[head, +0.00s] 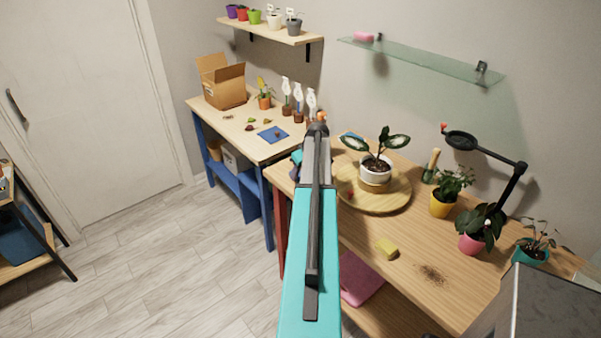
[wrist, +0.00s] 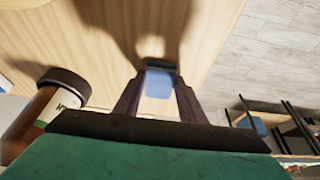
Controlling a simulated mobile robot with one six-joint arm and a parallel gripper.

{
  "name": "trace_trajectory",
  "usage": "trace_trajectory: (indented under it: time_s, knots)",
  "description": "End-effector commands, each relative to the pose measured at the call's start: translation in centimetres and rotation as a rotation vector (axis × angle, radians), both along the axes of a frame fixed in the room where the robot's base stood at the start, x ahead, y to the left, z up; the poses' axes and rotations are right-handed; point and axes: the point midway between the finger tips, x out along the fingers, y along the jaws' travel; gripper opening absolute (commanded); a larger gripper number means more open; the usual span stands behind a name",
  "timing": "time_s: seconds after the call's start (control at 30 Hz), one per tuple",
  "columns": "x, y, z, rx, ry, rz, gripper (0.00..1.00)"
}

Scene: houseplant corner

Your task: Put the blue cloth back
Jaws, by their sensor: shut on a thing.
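In the wrist view my gripper (wrist: 159,72) is shut, with a light blue piece, the blue cloth (wrist: 158,85), between its dark fingers. Pale wood lies beyond the fingertips, with a shadow on it. I cannot tell whether the cloth touches the wood. In the head view my arm hides most of the gripper, near the back left of the wooden table (head: 408,270). A small blue patch (head: 352,135) shows just right of the arm there; I cannot tell whether it is the cloth.
A brown bottle (wrist: 45,112) stands close to my gripper. A round wooden board (head: 345,196) bears a potted plant (head: 376,168). A yellow sponge (head: 388,249), a soil spill (head: 432,274) and several pots are on the table. A blue mat (head: 264,134) lies on the farther table.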

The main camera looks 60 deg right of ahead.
Motion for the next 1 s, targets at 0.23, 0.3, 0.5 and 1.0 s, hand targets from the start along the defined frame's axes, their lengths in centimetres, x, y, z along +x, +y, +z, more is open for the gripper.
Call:
trace_trajectory:
  time_s: [0.23, 0.3, 0.5, 1.0]
  knots:
    - [0.0, 0.0, -0.1, 0.0, 0.0, 0.0, 0.55]
    - [0.0, 0.0, -0.1, 0.0, 0.0, 0.0, 0.55]
    - [0.0, 0.0, 0.1, 0.0, 0.0, 0.0, 0.55]
    - [-1.4, 0.5, 3.5, -0.002, 0.0, -0.001, 0.55]
